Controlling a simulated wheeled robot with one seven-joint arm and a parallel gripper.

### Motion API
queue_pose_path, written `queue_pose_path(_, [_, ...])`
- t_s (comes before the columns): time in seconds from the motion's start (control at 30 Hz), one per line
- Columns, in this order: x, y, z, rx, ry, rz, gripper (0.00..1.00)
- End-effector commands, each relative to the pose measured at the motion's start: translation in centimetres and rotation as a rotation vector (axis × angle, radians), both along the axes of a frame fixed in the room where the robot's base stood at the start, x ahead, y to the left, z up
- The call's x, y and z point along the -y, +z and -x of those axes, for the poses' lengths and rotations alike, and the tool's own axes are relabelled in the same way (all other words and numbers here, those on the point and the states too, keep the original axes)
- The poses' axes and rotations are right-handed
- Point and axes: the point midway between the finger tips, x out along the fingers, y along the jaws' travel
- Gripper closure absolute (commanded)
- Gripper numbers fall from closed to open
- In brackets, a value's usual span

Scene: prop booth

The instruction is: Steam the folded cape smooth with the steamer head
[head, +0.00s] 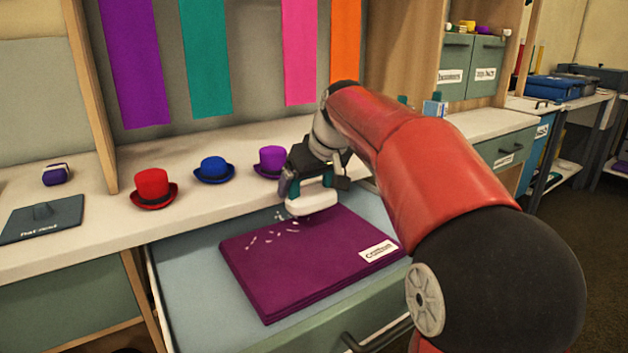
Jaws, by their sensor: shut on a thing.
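The folded cape (310,268) is a flat purple stack lying in an open drawer (195,285). A white label (379,251) lies at its right edge. Small pale marks show on its upper left part. My gripper (318,184) is shut on the steamer head (312,203), which has a white lower part and a teal upper part. The steamer head is over the cape's far edge. I cannot tell whether it touches the cloth. My arm reaches in from the right and hides part of the counter.
Red (152,188), blue (214,170) and purple (271,161) hats stand on the counter (105,225) behind the drawer. A dark teal flat piece (42,218) and a small purple object (56,174) lie at left. Coloured cloth strips hang behind. The cape's near left part is unobstructed.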

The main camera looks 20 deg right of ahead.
Motion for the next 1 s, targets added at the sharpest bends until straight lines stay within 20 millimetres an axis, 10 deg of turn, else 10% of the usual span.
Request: queue_pose_path(1.0, [-4.8, 0.2, 1.6, 0.003, 0.001, 0.001, 0.57])
